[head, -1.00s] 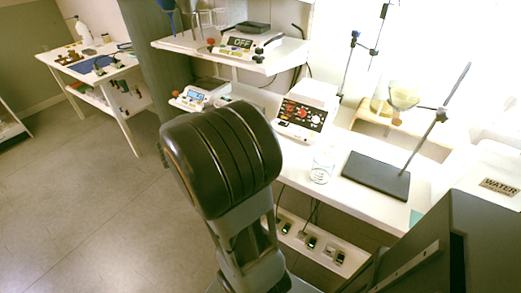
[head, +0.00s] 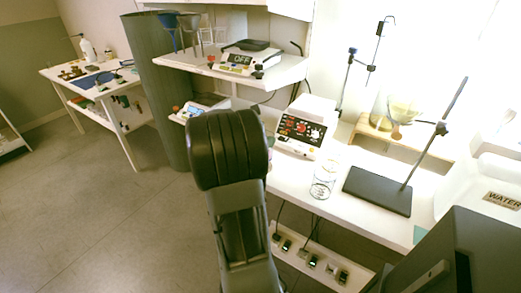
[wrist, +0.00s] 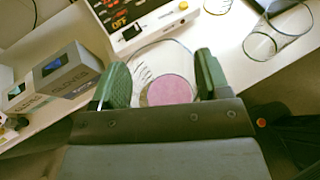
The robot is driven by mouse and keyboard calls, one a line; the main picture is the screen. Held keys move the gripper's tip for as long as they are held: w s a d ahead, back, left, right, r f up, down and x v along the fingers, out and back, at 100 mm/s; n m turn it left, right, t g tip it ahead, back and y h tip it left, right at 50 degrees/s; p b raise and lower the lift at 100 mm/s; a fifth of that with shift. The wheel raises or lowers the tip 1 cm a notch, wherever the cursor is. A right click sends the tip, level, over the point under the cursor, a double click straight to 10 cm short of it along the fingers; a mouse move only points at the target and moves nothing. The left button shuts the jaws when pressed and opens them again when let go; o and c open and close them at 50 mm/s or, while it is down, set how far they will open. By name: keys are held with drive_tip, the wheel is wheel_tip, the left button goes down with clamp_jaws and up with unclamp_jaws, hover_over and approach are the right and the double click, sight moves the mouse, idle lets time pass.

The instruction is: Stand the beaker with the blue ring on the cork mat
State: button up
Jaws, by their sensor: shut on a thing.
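A round pink patch (wrist: 169,88) shows inside or under that beaker; I cannot tell which. No blue ring can be made out on it. Another clear glass vessel (wrist: 281,32) stands to the right; it is probably the clear vessel (head: 323,180) on the bench in the head view. I cannot pick out the cork mat with certainty. My arm hides the gripper in the head view.
A hotplate device (head: 303,127) stands on the white bench (head: 290,181), left of the clear vessel. A dark stand base (head: 377,191) with a slanted rod is to the right. A wooden stand (head: 372,133) is behind. Grey boxes (wrist: 62,75) are left in the wrist view.

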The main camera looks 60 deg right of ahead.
drive_tip(key=shift+w+d+f, duration=0.35)
drive_tip(key=shift+f, duration=0.25)
drive_tip(key=shift+w+d+f, duration=0.35)
drive_tip(key=shift+d+f, duration=0.05)
drive_tip(key=shift+f, duration=0.2)
drive_tip(key=shift+w+d+f, duration=0.35)
drive_tip(key=shift+f, duration=0.25)
drive_tip(key=shift+f+b, duration=0.65)
drive_tip(key=shift+f, duration=0.95)
drive_tip(key=shift+f, duration=0.2)
drive_tip(key=o, duration=1.2)
drive_tip(key=shift+o, duration=0.2)
